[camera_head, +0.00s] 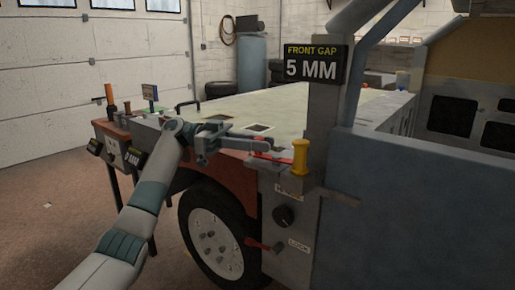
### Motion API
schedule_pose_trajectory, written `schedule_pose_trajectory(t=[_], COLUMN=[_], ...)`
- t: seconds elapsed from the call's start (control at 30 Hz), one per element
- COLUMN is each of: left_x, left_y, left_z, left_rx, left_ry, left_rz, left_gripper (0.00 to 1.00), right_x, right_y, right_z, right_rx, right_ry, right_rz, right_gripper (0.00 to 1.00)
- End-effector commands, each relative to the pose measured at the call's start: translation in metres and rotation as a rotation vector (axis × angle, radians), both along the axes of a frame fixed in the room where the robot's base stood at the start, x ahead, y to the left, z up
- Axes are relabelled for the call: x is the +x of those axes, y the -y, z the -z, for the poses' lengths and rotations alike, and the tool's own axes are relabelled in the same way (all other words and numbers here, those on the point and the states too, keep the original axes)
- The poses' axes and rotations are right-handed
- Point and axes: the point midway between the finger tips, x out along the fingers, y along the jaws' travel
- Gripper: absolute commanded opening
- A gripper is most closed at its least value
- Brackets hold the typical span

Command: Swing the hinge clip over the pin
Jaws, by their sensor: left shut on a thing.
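My left gripper (264,146) reaches in from the left over the front corner of the vehicle frame. Its fingers are shut on a thin red part, which I take to be the hinge clip (272,158). The red part lies roughly level and points right. A yellow, spool-shaped pin (300,158) stands upright on the grey post just right of it. The red part's right end is close to the pin's left side; I cannot tell whether they touch. The fingers hide part of the clip. My right gripper is out of view.
A sign (315,64) reading "FRONT GAP 5 MM" is on the upright behind the pin. A black knob (284,215) and a red lever (262,245) are on the post below. A wheel (215,243) is under my arm. A blue-grey panel (420,215) blocks the right.

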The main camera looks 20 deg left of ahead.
Motion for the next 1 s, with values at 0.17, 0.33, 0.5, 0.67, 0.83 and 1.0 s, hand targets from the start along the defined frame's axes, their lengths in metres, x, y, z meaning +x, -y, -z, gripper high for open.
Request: schedule_pose_trajectory(t=[0.17, 0.33, 0.5, 0.67, 0.83, 1.0], left_x=[0.0043, 0.0063, 0.0072, 0.0073, 0.0072, 0.0072], left_y=[0.001, 0.0017, 0.0016, 0.0016, 0.0017, 0.0018], left_z=[-0.0017, -0.0012, -0.0007, -0.0002, 0.0, 0.0002], left_rx=[-0.003, -0.002, 0.0, 0.0, 0.001, 0.001], left_ry=[-0.001, 0.0, 0.0, -0.001, -0.001, -0.001], left_rz=[0.077, 0.126, 0.149, 0.155, 0.155, 0.155], left_gripper=[0.0, 0.0, 0.0, 0.0, 0.0, 0.37], right_x=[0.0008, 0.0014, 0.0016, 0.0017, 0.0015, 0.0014], right_y=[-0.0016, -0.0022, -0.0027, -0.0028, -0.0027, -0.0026], right_z=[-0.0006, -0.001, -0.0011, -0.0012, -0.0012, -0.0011], right_rx=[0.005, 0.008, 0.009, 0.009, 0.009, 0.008], right_ry=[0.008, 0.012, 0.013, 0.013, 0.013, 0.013], right_rz=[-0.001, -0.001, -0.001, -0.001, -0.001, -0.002], right_gripper=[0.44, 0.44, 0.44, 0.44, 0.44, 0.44])
